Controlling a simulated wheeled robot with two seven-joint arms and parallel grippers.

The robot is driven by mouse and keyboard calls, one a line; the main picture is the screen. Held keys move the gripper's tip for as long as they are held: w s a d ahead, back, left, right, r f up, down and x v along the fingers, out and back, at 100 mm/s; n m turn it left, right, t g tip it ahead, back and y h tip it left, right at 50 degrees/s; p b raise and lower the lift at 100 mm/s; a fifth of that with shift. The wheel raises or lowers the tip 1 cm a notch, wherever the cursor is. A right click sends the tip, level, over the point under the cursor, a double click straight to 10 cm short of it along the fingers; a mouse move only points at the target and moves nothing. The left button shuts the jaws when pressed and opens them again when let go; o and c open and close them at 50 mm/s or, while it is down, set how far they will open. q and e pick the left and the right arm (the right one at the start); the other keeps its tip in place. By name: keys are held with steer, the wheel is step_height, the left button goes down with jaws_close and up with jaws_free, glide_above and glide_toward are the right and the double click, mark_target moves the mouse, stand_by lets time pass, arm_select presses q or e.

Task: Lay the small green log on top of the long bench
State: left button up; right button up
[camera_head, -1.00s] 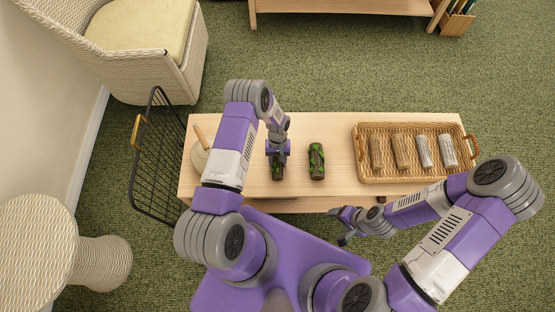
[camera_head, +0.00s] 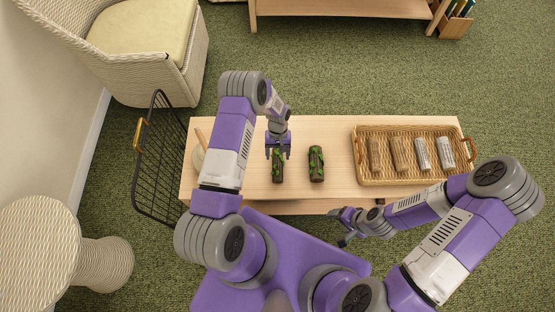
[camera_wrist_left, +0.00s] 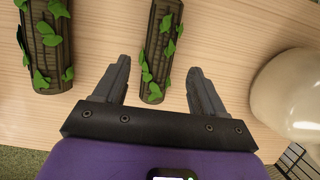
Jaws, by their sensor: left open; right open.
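The small green log (camera_head: 277,168), dark with green leaves, lies on the long bench (camera_head: 335,190). In the left wrist view the small log (camera_wrist_left: 159,50) lies between the fingers, its near end between them. A thicker leafy green log (camera_head: 316,163) lies to its right on the bench and at the upper left of the left wrist view (camera_wrist_left: 46,50). My left gripper (camera_head: 278,156) is open and empty at the small log's far end; whether it touches is unclear. My right gripper (camera_head: 338,227) is open and empty in front of the bench's near edge.
A wicker tray (camera_head: 362,178) with several brown and grey logs sits on the bench's right part. A cream rounded object with a wooden handle (camera_head: 198,158) stands at the bench's left end. A black wire rack (camera_head: 152,175) stands left of it. Bare bench lies between thicker log and tray.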

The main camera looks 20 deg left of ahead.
mark_target(278, 156)
arm_select(q)
steer(key=d+p+v, duration=0.1)
steer(key=v, duration=0.5)
steer(key=s+d+r+m+t+h, duration=0.1)
steer(key=s+d+t, duration=0.1)
steer(key=s+d, duration=0.3)
steer(key=s+d+r+m+t+h, duration=0.1)
steer(key=s+d, duration=0.5)
steer(key=s, duration=0.7)
steer(key=shift+d+r+m+t+h, duration=0.15)
steer(key=shift+r+m+t+h, duration=0.15)
steer(key=shift+t+h, duration=0.1)
step_height(278, 156, up, 6)
steer(key=p, duration=0.6)
steer(key=shift+f, duration=0.1)
